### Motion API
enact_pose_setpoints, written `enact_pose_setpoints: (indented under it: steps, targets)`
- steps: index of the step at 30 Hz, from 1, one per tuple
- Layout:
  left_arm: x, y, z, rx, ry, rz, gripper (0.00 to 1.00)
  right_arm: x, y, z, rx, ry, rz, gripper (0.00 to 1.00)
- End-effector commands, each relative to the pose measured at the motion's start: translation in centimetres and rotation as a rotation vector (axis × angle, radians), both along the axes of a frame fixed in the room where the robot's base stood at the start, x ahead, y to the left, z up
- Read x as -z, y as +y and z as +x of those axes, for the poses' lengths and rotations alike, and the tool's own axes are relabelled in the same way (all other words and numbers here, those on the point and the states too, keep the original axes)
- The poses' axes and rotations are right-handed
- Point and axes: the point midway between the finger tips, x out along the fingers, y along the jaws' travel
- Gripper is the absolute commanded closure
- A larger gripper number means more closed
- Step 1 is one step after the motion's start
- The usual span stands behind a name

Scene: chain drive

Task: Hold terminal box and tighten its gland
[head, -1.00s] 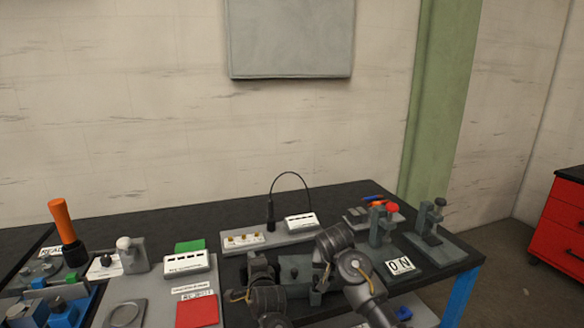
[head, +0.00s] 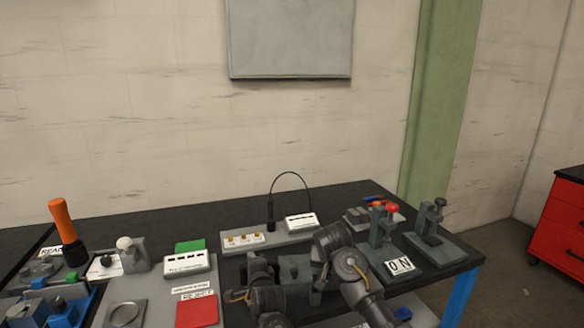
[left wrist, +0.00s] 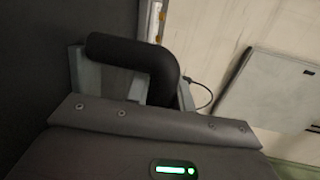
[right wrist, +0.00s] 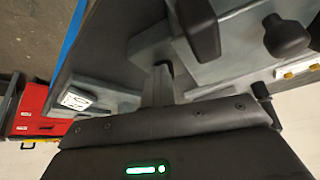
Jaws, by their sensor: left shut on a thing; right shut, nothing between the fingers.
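The grey terminal box (head: 296,267) sits near the front of the table, between my two grippers in the head view. My left gripper (head: 268,272) is shut on the terminal box from its left side. In the left wrist view, a black curved part stands in front of grey surfaces (left wrist: 88,80); the grip itself is mostly hidden. My right gripper (head: 318,277) is shut and empty, close to the right side of the box. Its wrist view shows grey metal beyond it. I cannot make out the gland, and cannot tell whether the right fingertips touch anything.
Behind the box stands a grey panel (head: 270,239) with a black cable loop (head: 290,174). To the right are a red-knobbed clamp fixture (head: 384,228), an ON plate (head: 400,265) and another clamp (head: 430,220). A red square (head: 197,311) lies to the left.

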Motion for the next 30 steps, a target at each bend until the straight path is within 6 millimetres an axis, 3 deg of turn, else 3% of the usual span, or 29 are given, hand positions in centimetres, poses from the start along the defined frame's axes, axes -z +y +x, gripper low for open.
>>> enact_pose_setpoints:
  steps: [30]
  targets:
    - [0.04,-0.34,-0.03,0.006,0.002,0.001,1.0,-0.14,0.73,-0.61,0.0,-0.002,0.0,1.0]
